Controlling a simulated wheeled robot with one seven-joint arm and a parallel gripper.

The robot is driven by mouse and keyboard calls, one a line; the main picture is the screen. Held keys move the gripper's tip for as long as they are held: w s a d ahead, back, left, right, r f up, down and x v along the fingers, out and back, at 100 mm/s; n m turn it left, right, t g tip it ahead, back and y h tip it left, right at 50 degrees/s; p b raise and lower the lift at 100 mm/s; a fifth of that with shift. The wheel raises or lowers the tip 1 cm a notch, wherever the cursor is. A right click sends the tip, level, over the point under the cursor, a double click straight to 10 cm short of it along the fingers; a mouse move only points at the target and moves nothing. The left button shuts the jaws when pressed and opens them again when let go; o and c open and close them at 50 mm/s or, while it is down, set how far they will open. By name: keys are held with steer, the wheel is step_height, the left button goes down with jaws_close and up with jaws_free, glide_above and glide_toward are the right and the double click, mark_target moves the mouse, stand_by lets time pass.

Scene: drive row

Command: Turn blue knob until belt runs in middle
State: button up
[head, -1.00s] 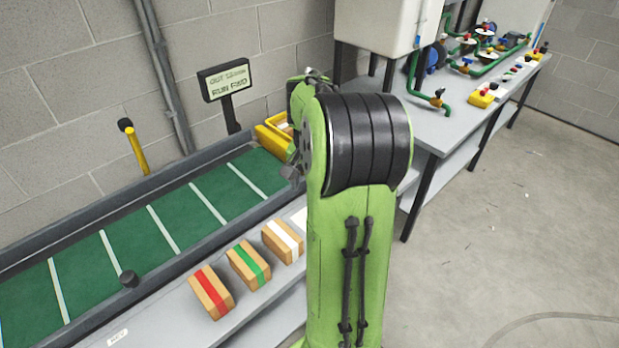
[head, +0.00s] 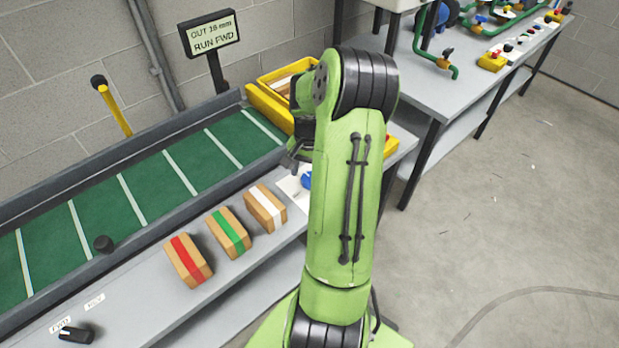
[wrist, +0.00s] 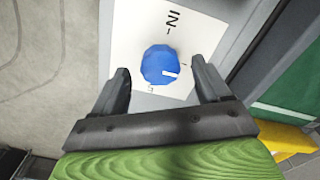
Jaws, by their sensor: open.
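The blue knob (wrist: 160,66) sits on a white plate (wrist: 196,30) marked "IN" in the wrist view. In the head view only a sliver of the blue knob (head: 306,180) shows beside my arm. My gripper (wrist: 163,80) is open, with one finger on each side of the knob and a gap to it on both sides. In the head view my gripper (head: 291,160) is partly hidden by my arm. The green belt (head: 150,190) has white cross lines. The display (head: 210,32) reads "OUT 18 mm" and "RUN FWD".
Boxes with red (head: 188,262), green (head: 228,232) and white (head: 265,208) bands stand along the belt's front ledge. A yellow tray (head: 270,88) is at the belt's far end. A black switch (head: 76,334) is at lower left. Open floor lies right.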

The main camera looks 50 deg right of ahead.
steer(key=shift+f, duration=0.75)
steer(key=shift+c, duration=0.4)
steer(key=c, duration=1)
steer(key=shift+o, duration=0.2)
steer(key=shift+r+n, duration=0.1)
steer(key=shift+n, duration=0.2)
steer(key=n+p, duration=0.1)
steer(key=n, duration=0.3)
steer(key=shift+n, duration=0.3)
steer(key=n, duration=0.5)
steer(key=shift+d+p, duration=0.1)
steer(key=shift+p, duration=0.3)
steer(key=shift+n, duration=0.3)
